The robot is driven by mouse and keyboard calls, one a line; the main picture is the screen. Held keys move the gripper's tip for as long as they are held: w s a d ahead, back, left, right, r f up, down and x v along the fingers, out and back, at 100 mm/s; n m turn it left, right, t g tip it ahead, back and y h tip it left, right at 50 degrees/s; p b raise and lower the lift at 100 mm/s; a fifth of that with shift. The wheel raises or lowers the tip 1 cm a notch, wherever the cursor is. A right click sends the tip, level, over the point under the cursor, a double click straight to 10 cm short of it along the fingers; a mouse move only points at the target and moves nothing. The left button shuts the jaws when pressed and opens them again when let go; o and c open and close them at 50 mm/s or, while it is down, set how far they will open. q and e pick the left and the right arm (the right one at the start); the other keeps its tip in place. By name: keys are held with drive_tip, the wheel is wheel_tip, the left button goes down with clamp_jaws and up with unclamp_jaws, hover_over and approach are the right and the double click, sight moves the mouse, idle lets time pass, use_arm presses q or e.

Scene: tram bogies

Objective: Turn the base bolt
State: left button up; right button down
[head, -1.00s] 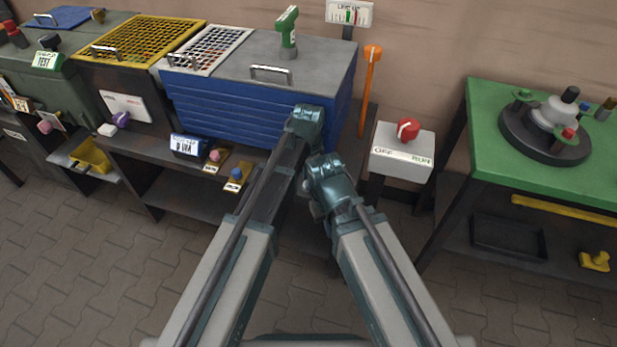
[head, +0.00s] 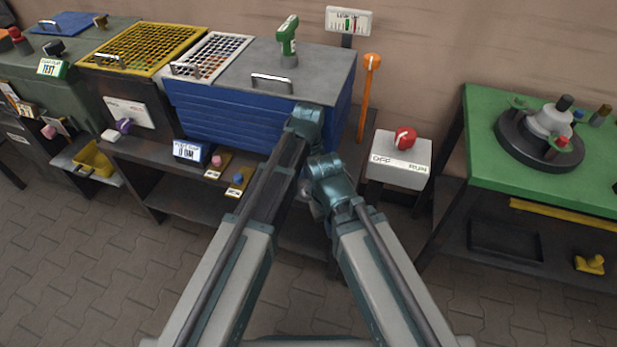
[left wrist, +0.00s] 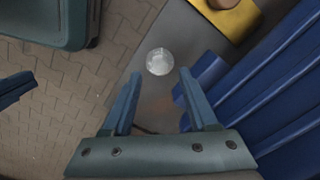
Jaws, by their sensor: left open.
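In the left wrist view a round, pale silver bolt head (left wrist: 159,61) sits on the grey surface beside the blue cabinet, just beyond my fingertips. I take it to be the base bolt. My left gripper (left wrist: 158,80) is open, with a finger on each side of the line to the bolt and nothing between them. The bolt is apart from both fingers.
A grey switch box with a red knob (head: 405,138) stands right of the cabinet, beside an orange post (head: 367,98). A green table (head: 490,155) carries a round dark fixture. A small display (head: 189,152) stands left of my arms. Paved floor is clear at left.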

sight(308, 187)
use_arm(q)
wheel_tip(308, 187, up, 11)
drive_tip(key=p, duration=1)
drive_tip(key=s+a+n, duration=0.6)
drive_tip(key=a+n, duration=0.1)
drive_tip(key=a, duration=0.2)
drive_tip(key=s+a+n, duration=0.6)
drive_tip(key=a, duration=0.2)
drive_tip(key=s+d+r+m+y+p, duration=0.1)
drive_tip(key=s+d+r+m+p, duration=0.2)
drive_tip(key=s+d+r+p, duration=0.2)
drive_tip(key=d+r+p, duration=0.3)
drive_tip(key=d, duration=0.2)
drive_tip(key=shift+s+d+r, duration=0.15)
drive_tip(key=shift+d+r, duration=0.05)
drive_tip(key=shift+d, duration=0.1)
